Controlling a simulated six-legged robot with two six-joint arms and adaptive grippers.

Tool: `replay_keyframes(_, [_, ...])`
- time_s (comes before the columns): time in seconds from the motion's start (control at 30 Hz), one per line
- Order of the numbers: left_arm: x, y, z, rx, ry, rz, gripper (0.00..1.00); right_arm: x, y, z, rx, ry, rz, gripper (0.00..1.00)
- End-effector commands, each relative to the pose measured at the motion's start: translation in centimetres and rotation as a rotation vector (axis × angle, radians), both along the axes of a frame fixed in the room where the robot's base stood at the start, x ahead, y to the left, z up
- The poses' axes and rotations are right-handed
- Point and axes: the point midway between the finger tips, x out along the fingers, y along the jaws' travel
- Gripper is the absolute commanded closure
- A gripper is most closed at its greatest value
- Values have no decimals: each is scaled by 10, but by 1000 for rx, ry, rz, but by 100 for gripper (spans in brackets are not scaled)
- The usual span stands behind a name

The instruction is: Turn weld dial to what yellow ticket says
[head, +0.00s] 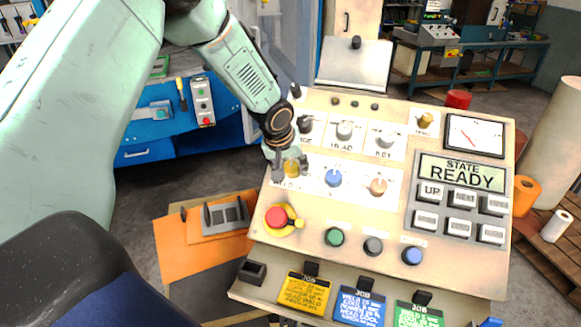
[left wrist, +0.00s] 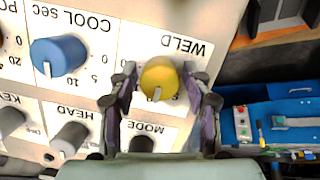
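The weld dial is a yellow knob (left wrist: 158,78) with a pale pointer line, under the word WELD on the cream panel. It also shows in the head view (head: 292,168), partly covered by my gripper. My left gripper (left wrist: 163,85) is open, one finger on each side of the knob, with a gap visible on both sides. It also shows in the head view (head: 288,166) at the panel's left edge. The dial's scale is mostly hidden. The yellow ticket (head: 303,292) lies at the panel's front; its small print is too blurred to read surely. My right gripper is not in view.
A blue knob (head: 333,177) and a tan knob (head: 378,186) stand right of the weld dial. A red stop button (head: 276,216) sits in front of it. Blue (head: 360,306) and green (head: 418,314) tickets lie beside the yellow one. A display (head: 462,172) reads STATE READY.

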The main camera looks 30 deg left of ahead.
Motion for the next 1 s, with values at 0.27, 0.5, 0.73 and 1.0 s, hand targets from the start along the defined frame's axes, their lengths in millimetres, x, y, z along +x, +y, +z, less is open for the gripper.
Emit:
replay_keyframes(0.27, [0, 0, 0, -1, 0, 0, 77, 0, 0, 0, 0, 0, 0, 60])
replay_keyframes(0.5, [0, 0, 1, 0, -1, 0, 95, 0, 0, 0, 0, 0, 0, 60])
replay_keyframes(0.73, [1, 0, 0, 17, 2, -24, 95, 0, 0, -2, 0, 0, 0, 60])
replay_keyframes(1.0, [2, 0, 0, 104, 21, -152, 95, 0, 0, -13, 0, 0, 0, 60])
